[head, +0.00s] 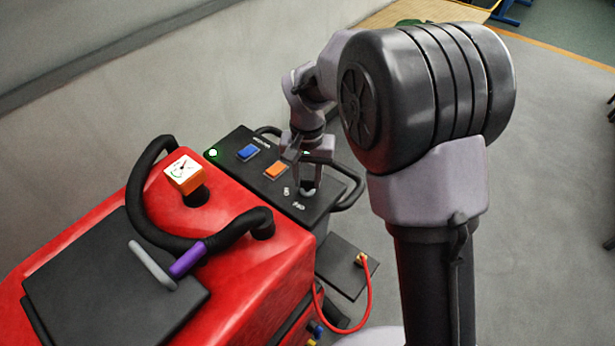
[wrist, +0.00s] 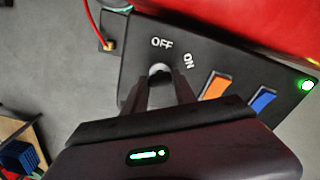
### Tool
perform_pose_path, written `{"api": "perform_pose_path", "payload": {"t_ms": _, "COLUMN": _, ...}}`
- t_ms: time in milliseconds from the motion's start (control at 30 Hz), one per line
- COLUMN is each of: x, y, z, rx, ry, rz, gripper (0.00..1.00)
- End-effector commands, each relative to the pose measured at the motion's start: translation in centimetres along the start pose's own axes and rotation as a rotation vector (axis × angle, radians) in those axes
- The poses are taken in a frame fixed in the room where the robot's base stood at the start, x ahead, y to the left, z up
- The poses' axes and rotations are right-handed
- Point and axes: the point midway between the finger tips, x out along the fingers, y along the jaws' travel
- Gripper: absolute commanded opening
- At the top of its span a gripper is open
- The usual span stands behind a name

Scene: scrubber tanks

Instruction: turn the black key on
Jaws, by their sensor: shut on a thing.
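The dark control panel (head: 243,168) sits at the end of the red scrubber. Its key switch, a pale round lock (wrist: 159,69), shows between my fingertips in the wrist view, by the white OFF and ON markings. My gripper (wrist: 161,88) reaches down over this lock and is shut on the black key, which is mostly hidden between the fingers. In the head view my gripper (head: 308,183) stands at the panel's near right corner. I cannot tell clearly which marking the key points to.
An orange switch (head: 275,170) and a blue switch (head: 248,153) lie beside the key. A green lamp (head: 213,153) is lit. A black handle (head: 352,185) borders the panel. A red cable (head: 369,302) hangs at the side. Grey floor at right is open.

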Motion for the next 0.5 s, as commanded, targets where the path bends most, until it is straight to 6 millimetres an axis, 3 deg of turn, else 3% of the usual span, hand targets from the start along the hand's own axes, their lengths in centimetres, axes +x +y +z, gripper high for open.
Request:
{"api": "perform_pose_path", "payload": {"t_ms": 267, "x": -0.10, "y": -0.03, "z": -0.07, "rx": 0.002, "ry": 0.002, "rz": -0.001, "gripper": 0.00}}
{"api": "perform_pose_path", "payload": {"t_ms": 300, "x": -0.10, "y": -0.03, "z": -0.07, "rx": 0.002, "ry": 0.002, "rz": -0.001, "gripper": 0.37}}
{"api": "perform_pose_path", "payload": {"t_ms": 400, "x": -0.08, "y": -0.02, "z": -0.05, "rx": 0.001, "ry": 0.002, "rz": -0.001, "gripper": 0.55}}
{"api": "perform_pose_path", "payload": {"t_ms": 500, "x": -0.06, "y": -0.02, "z": -0.04, "rx": 0.001, "ry": 0.001, "rz": -0.001, "gripper": 0.55}}
